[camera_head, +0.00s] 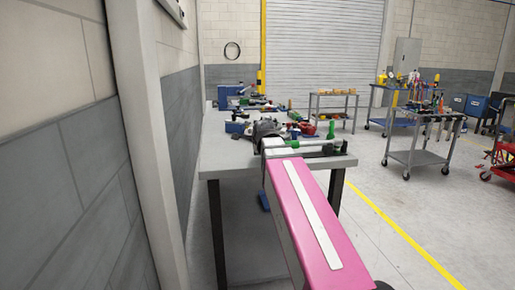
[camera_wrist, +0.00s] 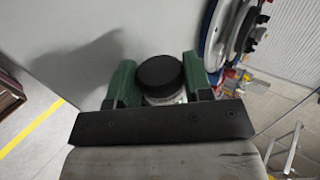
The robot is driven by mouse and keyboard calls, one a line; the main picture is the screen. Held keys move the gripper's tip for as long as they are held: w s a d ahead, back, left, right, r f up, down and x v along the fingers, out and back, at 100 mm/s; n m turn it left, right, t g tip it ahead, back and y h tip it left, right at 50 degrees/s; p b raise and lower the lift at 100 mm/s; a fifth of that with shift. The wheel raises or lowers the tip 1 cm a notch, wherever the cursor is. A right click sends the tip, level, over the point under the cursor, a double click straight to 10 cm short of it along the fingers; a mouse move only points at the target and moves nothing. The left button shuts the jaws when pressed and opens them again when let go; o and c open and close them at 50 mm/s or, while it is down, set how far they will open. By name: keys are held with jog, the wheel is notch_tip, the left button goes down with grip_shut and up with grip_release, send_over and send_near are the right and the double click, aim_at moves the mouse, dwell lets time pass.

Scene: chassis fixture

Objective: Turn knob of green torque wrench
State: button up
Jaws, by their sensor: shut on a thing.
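In the wrist view, a round black knob (camera_wrist: 160,73) with a silvery ribbed collar below it sits between the two green fingers of my gripper (camera_wrist: 158,80). The fingers are shut on it, one on each side. The rest of the torque wrench is hidden or cannot be made out there. In the head view, my pink arm reaches to the near end of the workbench (camera_head: 230,165). A green bar-like part (camera_head: 298,144) shows just beyond the arm; I cannot tell whether it is the wrench or my fingers.
Several tools crowd the workbench, with a dark grey machine (camera_head: 266,129) close to my arm. A wall stands close on the left. A grey cart (camera_head: 418,157) with tools is on the right. In the wrist view, a blue-rimmed round tool (camera_wrist: 213,35) is close to the right finger.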

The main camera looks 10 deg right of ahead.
dwell(0.4)
jog(key=o, duration=0.9)
jog(key=v, duration=1)
jog(key=shift+s+r, duration=0.25)
jog(key=shift+s, duration=0.05)
